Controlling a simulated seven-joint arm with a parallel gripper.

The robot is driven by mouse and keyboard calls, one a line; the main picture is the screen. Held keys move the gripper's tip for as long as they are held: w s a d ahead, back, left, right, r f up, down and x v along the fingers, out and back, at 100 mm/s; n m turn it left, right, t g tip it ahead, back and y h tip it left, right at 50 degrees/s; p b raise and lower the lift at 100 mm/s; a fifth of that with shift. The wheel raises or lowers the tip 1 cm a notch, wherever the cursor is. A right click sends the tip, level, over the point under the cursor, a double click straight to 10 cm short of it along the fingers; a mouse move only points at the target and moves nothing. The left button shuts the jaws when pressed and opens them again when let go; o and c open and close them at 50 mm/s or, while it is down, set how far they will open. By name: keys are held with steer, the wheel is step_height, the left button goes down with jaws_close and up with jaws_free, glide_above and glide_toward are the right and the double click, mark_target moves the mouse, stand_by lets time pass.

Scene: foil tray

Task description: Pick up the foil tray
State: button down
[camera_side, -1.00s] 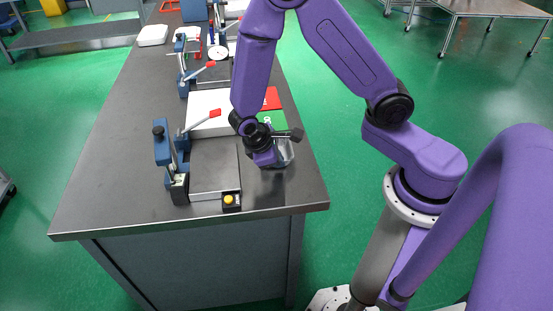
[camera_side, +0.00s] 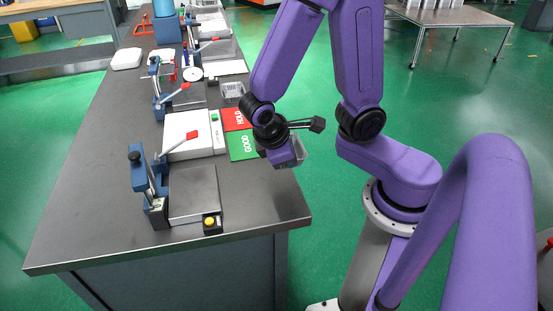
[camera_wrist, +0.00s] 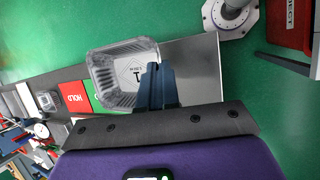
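The foil tray (camera_wrist: 122,72) is a clear-looking, crinkle-walled container with a printed base, seen from above in the wrist view. My gripper (camera_wrist: 158,82) has its two dark fingers close together on the tray's right wall, so it is shut on that wall. In the side view the tray (camera_side: 299,148) shows beside my gripper (camera_side: 290,158), partly hidden behind it. There it overlaps the table's right edge and looks raised off the top, though the height is hard to judge.
A green GOOD mat (camera_side: 243,146) and a red HOLD mat (camera_side: 235,119) lie left of the tray. Another small tray (camera_side: 232,89) stands farther back. A clamp fixture (camera_side: 147,183) with a grey plate stands at the front left. The front right tabletop is bare.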

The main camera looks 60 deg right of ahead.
steer(key=shift+s+d+r, duration=0.1)
steer(key=shift+s+r, duration=0.3)
steer(key=shift+s, duration=0.45)
steer(key=shift+s+d+r, duration=0.1)
steer(key=shift+s+r, duration=0.25)
steer(key=shift+s, duration=0.5)
steer(key=shift+s+d+r, duration=0.1)
steer(key=shift+s+r, duration=0.3)
steer(key=shift+s, duration=0.45)
